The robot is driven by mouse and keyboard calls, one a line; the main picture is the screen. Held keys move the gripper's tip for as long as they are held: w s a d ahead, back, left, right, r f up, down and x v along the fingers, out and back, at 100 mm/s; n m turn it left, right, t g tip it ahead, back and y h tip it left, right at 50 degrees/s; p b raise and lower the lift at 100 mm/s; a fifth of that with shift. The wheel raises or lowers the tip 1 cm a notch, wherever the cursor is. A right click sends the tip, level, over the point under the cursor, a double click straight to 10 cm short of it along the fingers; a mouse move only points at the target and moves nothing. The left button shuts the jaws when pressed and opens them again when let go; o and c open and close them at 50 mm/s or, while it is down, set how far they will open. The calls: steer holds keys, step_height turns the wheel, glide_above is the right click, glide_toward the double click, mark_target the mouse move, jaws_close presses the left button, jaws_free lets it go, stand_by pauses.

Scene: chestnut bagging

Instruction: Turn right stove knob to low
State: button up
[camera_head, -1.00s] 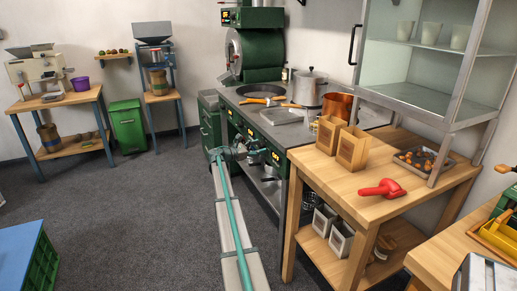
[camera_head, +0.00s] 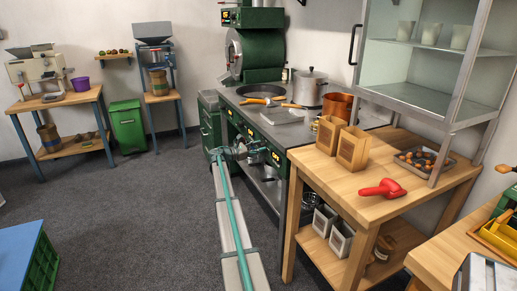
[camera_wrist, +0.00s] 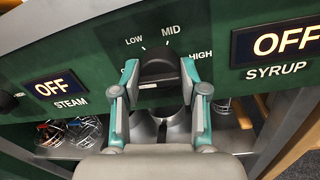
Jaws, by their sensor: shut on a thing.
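The stove knob (camera_wrist: 159,68) is a dark round knob on the green front panel (camera_wrist: 100,55), below the printed marks LOW, MID and HIGH. My gripper (camera_wrist: 158,76) is shut on it, with one teal-edged fingertip on each side. I cannot make out which mark the knob points to. In the head view my gripper (camera_head: 254,151) is at the front of the stove counter (camera_head: 300,133), and my arm and wrist hide the knob there.
Lit OFF displays for STEAM (camera_wrist: 60,88) and SYRUP (camera_wrist: 282,42) flank the knob. Wire baskets (camera_wrist: 82,131) stand on the shelf below. A wooden table (camera_head: 340,180) stands close to the right of the stove.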

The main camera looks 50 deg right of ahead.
steer(key=m+b, duration=0.1)
steer(key=m, duration=0.1)
steer(key=m+b, duration=0.1)
steer(key=m, duration=0.1)
steer(key=m+b, duration=0.1)
steer(key=m, duration=0.1)
steer(key=shift+f, duration=0.25)
steer(key=m+g+b, duration=0.1)
steer(key=m+b, duration=0.2)
steer(key=m, duration=0.2)
steer(key=shift+m, duration=0.4)
steer(key=shift+r, duration=0.1)
steer(key=o, duration=1.1)
steer(key=v, duration=1.2)
